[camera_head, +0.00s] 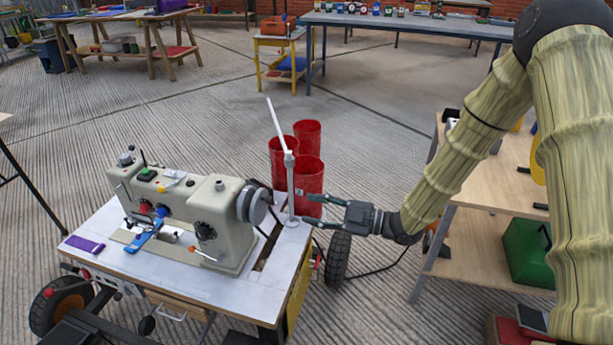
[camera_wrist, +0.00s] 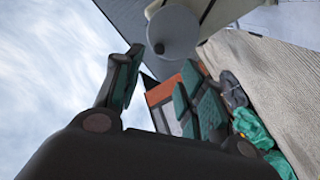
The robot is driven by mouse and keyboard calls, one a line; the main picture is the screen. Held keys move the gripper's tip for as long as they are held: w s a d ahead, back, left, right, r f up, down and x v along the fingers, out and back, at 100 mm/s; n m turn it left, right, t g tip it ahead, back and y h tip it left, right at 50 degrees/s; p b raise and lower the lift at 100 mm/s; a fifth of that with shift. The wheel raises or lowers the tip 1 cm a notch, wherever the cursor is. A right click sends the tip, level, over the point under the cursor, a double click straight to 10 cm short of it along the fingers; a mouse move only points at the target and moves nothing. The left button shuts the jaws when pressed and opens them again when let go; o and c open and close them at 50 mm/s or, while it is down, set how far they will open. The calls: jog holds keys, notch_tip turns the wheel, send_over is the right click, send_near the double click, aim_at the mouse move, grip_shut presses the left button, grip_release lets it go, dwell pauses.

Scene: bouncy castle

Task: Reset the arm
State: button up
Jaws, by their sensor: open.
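My gripper (camera_head: 318,209) is at the end of my arm, which comes in from the right in the head view. It points left at the right edge of the sewing machine's table, close to a white upright post (camera_head: 290,185). In the wrist view my gripper (camera_wrist: 160,85) has its two fingers spread apart with nothing between them. A round grey part (camera_wrist: 172,32) shows beyond the fingertips. I cannot tell the gap between the fingertips and the post.
A beige sewing machine (camera_head: 190,205) stands on a white-topped table (camera_head: 190,288) with a blue tool (camera_head: 145,236) and a purple item (camera_head: 84,244). Red cylinders (camera_head: 308,175) stand behind. A wooden shelf unit (camera_head: 485,195) is at right. Open floor (camera_head: 385,130) lies beyond.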

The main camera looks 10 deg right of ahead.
jog(key=shift+f, duration=0.1)
jog(key=s+d+f+m+h, duration=0.1)
jog(key=s+f+m+h, duration=0.4)
jog(key=f, duration=0.6)
jog(key=s+d+f+m+h, duration=0.2)
jog(key=s+f+m+h, duration=0.15)
jog(key=f+m, duration=0.45)
jog(key=s+d+f+m+g+h, duration=0.2)
jog(key=s+d+f+m+h, duration=0.1)
jog(key=s+f, duration=0.5)
jog(key=s+d+f+m+g+h, duration=0.25)
jog(key=s+f, duration=0.35)
jog(key=s, duration=0.3)
jog(key=s+d+f+m+g+h, duration=0.1)
jog(key=s+d+m+g+h, duration=0.3)
jog(key=s, duration=0.9)
notch_tip(320, 180, up, 21)
jog(key=d+t+y+p, duration=0.1)
jog(key=p, duration=2)
jog(key=shift+w+f+n, duration=0.2)
jog(key=shift+w+n, duration=0.15)
jog(key=shift+n, duration=0.1)
jog(key=shift+t, duration=0.25)
jog(key=shift+c, duration=0.5)
